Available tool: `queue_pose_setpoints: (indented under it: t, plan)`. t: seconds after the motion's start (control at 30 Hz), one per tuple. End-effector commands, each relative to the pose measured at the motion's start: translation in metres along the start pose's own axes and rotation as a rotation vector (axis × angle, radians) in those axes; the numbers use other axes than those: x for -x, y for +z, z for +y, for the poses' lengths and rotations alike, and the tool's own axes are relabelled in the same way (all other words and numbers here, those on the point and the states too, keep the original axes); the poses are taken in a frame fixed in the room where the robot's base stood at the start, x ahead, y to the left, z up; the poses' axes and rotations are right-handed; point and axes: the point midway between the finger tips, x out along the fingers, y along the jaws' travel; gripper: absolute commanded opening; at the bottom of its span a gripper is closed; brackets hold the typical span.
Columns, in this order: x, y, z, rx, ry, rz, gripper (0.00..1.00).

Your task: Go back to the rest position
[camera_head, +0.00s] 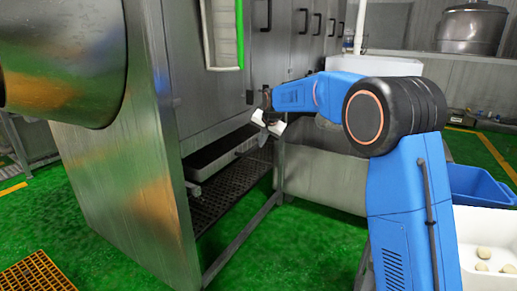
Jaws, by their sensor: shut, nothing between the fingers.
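My blue arm (402,200) rises at the right of the head view, bends at a black joint and reaches left. My gripper (263,120) is at its end, small and dark with a white part beside it, in front of the steel machine (130,170). The gripper is shut, with nothing seen held in it. Its fingertips are too small to make out clearly.
A dark tray (215,151) sits low inside the machine's open bay. A white bin (484,232) with round pale pieces (483,253) and a blue bin (482,185) stand at the right. A steel drum (62,60) juts in at upper left. Green floor (310,245) is clear at centre.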

Motion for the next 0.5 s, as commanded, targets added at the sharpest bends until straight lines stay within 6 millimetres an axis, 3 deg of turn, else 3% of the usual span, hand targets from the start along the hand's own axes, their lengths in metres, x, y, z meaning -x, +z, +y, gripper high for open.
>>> queue_pose_setpoints:
  t: [0.33,0.5]
  plan:
    - [0.034,0.001,0.004,0.003,0.002,0.000,0.00]
    - [0.070,0.007,0.029,0.030,0.015,0.003,0.00]
